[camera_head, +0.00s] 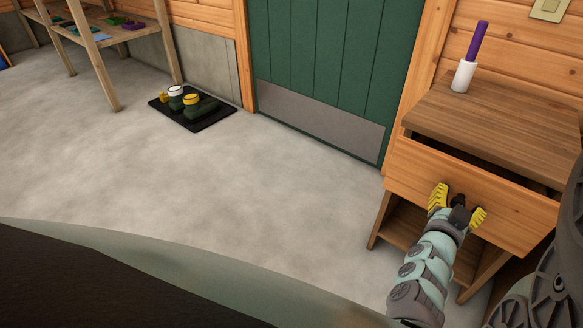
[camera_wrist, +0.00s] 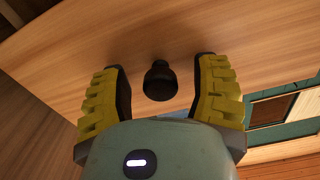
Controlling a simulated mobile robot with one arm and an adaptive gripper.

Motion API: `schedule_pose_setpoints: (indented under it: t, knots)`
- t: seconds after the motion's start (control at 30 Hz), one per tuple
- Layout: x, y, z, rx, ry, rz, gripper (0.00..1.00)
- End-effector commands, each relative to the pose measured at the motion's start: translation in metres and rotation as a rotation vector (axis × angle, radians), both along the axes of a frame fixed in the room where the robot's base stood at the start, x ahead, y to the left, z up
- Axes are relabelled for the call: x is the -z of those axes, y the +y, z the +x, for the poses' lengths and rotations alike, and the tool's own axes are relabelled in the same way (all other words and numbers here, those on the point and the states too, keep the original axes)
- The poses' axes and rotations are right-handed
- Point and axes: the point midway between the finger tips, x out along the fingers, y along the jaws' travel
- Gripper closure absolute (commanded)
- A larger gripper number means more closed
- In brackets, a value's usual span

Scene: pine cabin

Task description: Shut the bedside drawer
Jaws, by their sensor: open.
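The bedside drawer (camera_head: 431,178) is part of a wooden nightstand (camera_head: 490,118) at the right in the head view. It stands partly open, with a dark gap between its front and the top. My gripper (camera_head: 460,200) is in front of the drawer front, with its yellow fingers open. In the wrist view, the open fingers (camera_wrist: 158,90) lie on either side of a dark round knob (camera_wrist: 158,80) on the wooden drawer front (camera_wrist: 200,25). The knob sits between the fingers, with space to each side. I cannot tell whether the fingertips touch the drawer front.
A white and purple object (camera_head: 465,72) stands on the nightstand top. A green door (camera_head: 325,70) is behind, left of the nightstand. A black mat (camera_head: 218,122) with boots lies by the wall, near a wooden shelf (camera_head: 103,42). The grey floor (camera_head: 240,185) between is clear.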

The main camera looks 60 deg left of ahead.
Motion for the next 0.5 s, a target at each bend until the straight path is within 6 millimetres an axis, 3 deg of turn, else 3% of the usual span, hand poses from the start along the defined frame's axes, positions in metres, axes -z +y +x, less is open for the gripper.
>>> schedule_pose_setpoints:
  t: [0.1, 0.13, 0.5]
  knots:
    - [-0.0003, -0.0006, 0.0002, 0.002, -0.001, 0.000, 0.39]
    - [-0.0003, -0.0006, 0.0002, 0.002, -0.001, 0.000, 0.34]
    - [-0.0006, -0.0003, 0.0000, 0.001, 0.000, 0.001, 0.72]
